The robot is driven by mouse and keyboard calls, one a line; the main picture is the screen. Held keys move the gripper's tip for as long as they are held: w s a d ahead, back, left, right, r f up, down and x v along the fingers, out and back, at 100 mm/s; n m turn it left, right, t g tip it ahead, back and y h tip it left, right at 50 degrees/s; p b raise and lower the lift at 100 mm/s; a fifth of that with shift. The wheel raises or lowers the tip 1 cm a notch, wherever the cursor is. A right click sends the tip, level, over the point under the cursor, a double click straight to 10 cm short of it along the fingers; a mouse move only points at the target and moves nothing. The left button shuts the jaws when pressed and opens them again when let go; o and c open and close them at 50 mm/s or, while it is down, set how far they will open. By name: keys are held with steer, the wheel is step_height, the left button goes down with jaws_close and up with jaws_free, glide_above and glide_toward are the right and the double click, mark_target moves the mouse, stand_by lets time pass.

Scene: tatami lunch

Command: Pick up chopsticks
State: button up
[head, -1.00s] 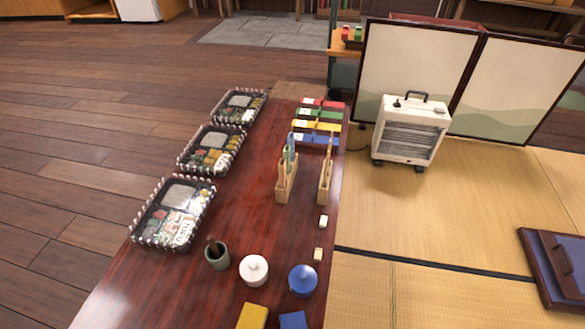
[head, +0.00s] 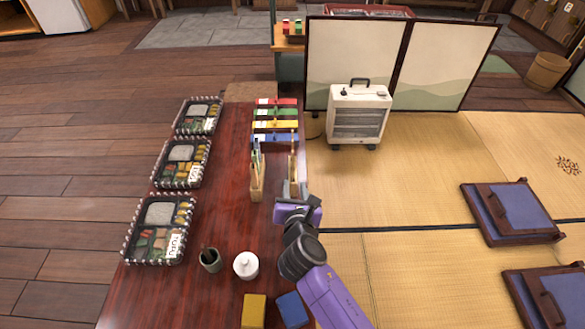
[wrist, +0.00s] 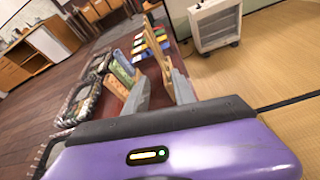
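My gripper (head: 293,190) has its fingers apart at the right-hand wooden holder (head: 293,168) on the long red-brown table. In the wrist view my open gripper (wrist: 157,76) has the tall, light wooden pieces of that holder (wrist: 158,57) between or just beyond its fingers. Contact cannot be told. Slim chopstick-like pieces stand upright there, too small to tell apart. A second wooden holder (head: 257,186) stands to the left, with blue and green upright pieces (head: 256,155). It also shows in the wrist view (wrist: 117,88). My gripper hides the right holder's lower part.
Red, green, yellow and blue cases (head: 275,125) lie behind the holders. Several bento trays (head: 160,228) line the table's left side. A dark green cup (head: 210,260) and white lidded pot (head: 246,265) stand in front. A heater (head: 358,115) stands on the tatami.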

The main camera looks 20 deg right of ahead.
steer(key=w+d+r+n+h+b, duration=0.1)
steer(key=w+d+b, duration=0.2)
steer(key=w, duration=0.7)
steer(key=shift+w+r+n+b, duration=0.2)
steer(key=shift+n+b, duration=0.1)
steer(key=shift+b, duration=0.15)
jaws_close()
